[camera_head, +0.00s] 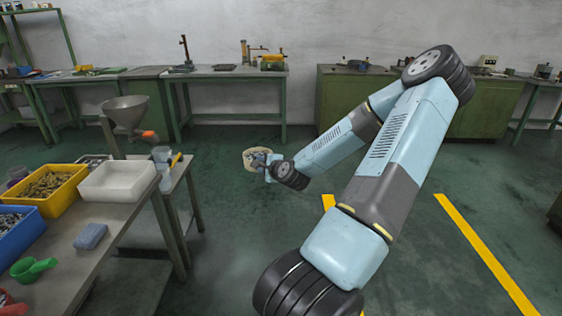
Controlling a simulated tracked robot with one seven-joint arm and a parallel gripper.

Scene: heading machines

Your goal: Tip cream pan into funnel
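My gripper (264,160) is at the end of my outstretched arm, above the open floor to the right of the bench. It is shut on the cream pan (249,155), which is held in the air beyond the fingers. The pan's contents and the exact grip are too small to make out. The grey metal funnel (125,108) stands at the back of the left bench, wide mouth up, with an orange part near its spout. The pan is well to the right of the funnel and apart from it.
The left bench (90,262) holds a white bin (118,181), a yellow bin (77,190) and a blue bin (28,242) of small parts, a green scoop (32,269), a blue-grey block (90,236) and a clear cup (161,155). Open floor lies between the bench and my arm.

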